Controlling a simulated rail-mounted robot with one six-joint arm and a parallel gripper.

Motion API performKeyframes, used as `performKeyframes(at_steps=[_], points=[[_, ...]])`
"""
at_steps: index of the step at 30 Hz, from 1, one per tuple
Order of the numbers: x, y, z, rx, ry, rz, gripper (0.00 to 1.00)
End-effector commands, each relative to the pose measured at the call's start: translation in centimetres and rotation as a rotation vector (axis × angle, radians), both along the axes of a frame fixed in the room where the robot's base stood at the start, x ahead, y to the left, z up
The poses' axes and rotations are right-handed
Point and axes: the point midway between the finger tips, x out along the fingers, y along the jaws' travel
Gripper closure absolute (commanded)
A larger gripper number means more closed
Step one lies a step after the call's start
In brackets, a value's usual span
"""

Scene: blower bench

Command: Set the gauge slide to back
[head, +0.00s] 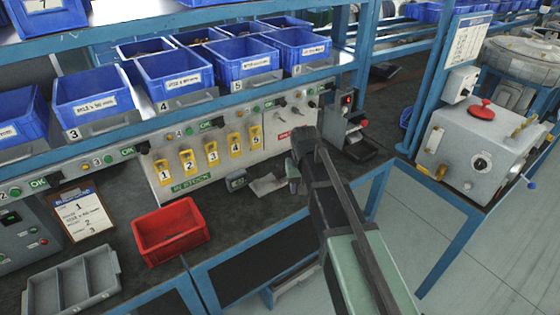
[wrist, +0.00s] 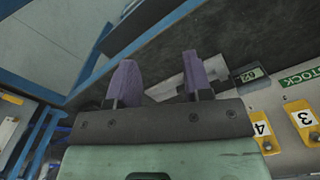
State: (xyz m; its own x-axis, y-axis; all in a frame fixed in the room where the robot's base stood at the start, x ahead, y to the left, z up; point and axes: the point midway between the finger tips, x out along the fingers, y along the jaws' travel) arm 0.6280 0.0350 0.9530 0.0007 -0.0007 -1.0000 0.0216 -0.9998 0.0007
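The gauge is a small grey metal fixture on the dark bench top, with a dark display (head: 237,181) at its left and a pale metal slide part (head: 267,185) at its right. In the wrist view the display (wrist: 250,75) lies right of my fingers and the pale metal part (wrist: 172,86) shows between and behind them. My gripper (head: 293,177) is over the right end of the gauge. In the wrist view its two purple fingers (wrist: 157,72) stand apart with nothing clearly held. The right finger hides part of the gauge. I cannot tell the slide's exact position or any contact.
A panel with yellow numbered tags (head: 211,153) stands behind the gauge. A red bin (head: 170,231) and a grey divided tray (head: 73,284) are at left. Blue bins (head: 176,80) line the shelf above. A small black device (head: 357,143) stands behind right of my arm.

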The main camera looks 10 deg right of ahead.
Motion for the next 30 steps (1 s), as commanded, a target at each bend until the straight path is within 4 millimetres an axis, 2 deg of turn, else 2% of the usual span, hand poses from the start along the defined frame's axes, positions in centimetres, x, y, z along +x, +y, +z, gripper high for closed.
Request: performKeyframes(at_steps=[1, 2, 3, 6, 7, 9, 13, 17, 20, 27, 30], points=[[8.6, 1.5, 1.2, 0.000, 0.000, -0.014, 0.46], [12.1, 2.2, 1.4, 0.000, 0.000, -0.029, 0.42], [16.1, 3.0, 1.6, 0.000, 0.000, -0.053, 0.41], [22.6, 4.2, 1.5, 0.001, 0.000, -0.117, 0.41], [23.6, 4.3, 1.5, 0.001, 0.000, -0.136, 0.41], [24.2, 4.3, 1.4, 0.001, 0.001, -0.176, 0.41], [23.5, 4.2, 1.2, 0.001, 0.000, -0.202, 0.41], [23.4, 4.2, 0.0, 0.001, 0.000, -0.201, 0.41], [23.4, 4.2, -1.8, 0.001, 0.000, -0.200, 0.41], [23.4, 4.2, -7.6, 0.001, 0.000, -0.200, 0.41], [23.4, 4.2, -9.2, 0.001, 0.000, -0.200, 0.41]])
